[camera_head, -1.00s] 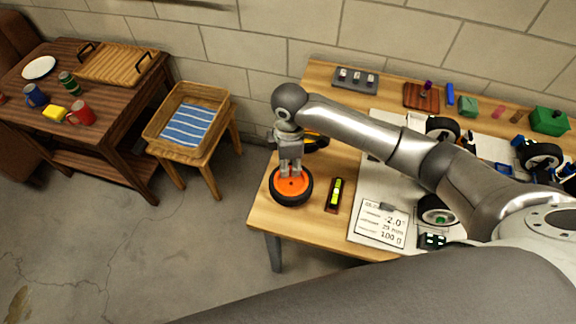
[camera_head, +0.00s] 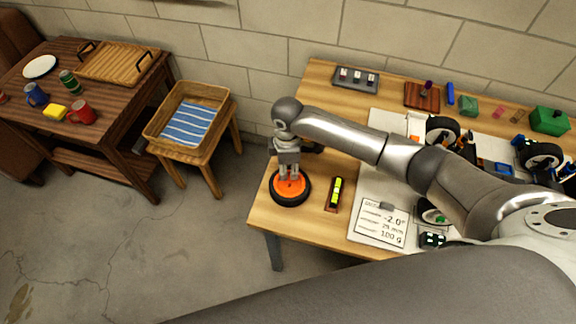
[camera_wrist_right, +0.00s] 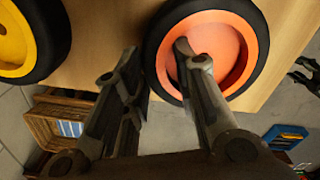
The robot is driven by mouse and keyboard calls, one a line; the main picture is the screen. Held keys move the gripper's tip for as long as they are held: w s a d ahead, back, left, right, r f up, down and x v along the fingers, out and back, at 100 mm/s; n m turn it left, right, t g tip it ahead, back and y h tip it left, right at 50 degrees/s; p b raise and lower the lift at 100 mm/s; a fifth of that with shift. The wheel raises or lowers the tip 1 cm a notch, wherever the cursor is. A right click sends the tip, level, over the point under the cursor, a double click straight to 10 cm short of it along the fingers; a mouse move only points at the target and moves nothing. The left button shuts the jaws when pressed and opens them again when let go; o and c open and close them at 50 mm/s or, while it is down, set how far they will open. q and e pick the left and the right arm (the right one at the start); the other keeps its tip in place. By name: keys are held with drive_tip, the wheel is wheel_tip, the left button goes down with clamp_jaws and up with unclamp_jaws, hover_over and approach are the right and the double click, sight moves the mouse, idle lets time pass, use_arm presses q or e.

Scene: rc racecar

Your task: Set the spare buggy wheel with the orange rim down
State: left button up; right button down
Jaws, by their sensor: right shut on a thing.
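The spare wheel (camera_head: 275,198) has a black tyre and an orange rim. It lies flat at the left end of the light wooden workbench (camera_head: 262,221); I cannot tell whether it touches the top. My right gripper (camera_head: 288,178) points down over it and is shut on its edge. In the right wrist view the wheel (camera_wrist_right: 246,62) has one finger inside the orange rim and the other outside the tyre.
A yellow-rimmed wheel (camera_wrist_right: 12,45) is near in the wrist view, mostly hidden by my arm in the head view. A level (camera_head: 336,193) and a setup sheet (camera_head: 381,222) lie to the right. A basket stool (camera_head: 187,122) stands left, across open floor.

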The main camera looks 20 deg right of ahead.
drive_tip(key=c, duration=1.2)
unclamp_jaws()
drive_tip(key=shift+o, duration=0.2)
wheel_tip(320, 180, up, 12)
drive_tip(key=shift+r, duration=0.15)
